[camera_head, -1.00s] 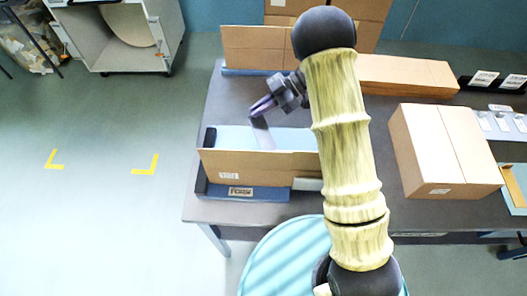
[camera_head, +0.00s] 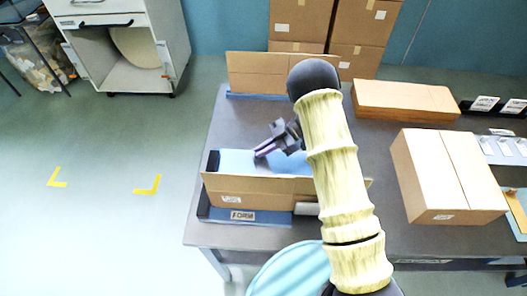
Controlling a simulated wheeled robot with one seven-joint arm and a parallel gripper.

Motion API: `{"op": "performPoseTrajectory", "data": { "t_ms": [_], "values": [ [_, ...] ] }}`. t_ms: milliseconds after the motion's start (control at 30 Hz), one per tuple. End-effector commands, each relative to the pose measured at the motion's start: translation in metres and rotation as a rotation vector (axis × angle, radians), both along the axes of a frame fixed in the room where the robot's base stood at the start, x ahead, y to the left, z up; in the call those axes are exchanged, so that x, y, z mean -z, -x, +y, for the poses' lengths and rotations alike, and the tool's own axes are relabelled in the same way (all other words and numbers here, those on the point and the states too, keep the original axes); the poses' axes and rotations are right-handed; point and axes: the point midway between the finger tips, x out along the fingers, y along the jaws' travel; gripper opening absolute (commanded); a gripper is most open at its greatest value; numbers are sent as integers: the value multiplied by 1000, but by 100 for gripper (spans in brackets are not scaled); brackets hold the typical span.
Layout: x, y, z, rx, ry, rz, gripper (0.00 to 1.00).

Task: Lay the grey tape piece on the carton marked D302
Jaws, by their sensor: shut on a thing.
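My gripper (camera_head: 261,153) is shut and points down to the left, low over the blue form (camera_head: 238,160) on the table. The grey tape piece is hard to make out at the fingertips now. An open-topped brown carton wall (camera_head: 262,188) stands along the near side of the form, with a small white label too small to read. A closed brown carton (camera_head: 447,175) stands to the right on the table, with a pale stripe on top and a label I cannot read. I cannot tell which carton is marked D302.
A plate reading FORM (camera_head: 243,215) is on the form's front. Flat brown cardboard (camera_head: 405,97) lies at the back right, and another brown piece (camera_head: 258,72) stands at the back left. Stacked cartons (camera_head: 300,20) stand behind the table. Black and white holders are at far right.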

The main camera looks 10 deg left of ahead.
Motion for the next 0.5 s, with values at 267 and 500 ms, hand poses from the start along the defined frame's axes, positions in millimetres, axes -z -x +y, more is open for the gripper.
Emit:
{"op": "performPoseTrajectory", "data": {
  "t_ms": [267,500],
  "values": [
    [14,0,0,0,-1,-2,0],
    [17,0,0,0,-1,-1,8]
  ]
}}
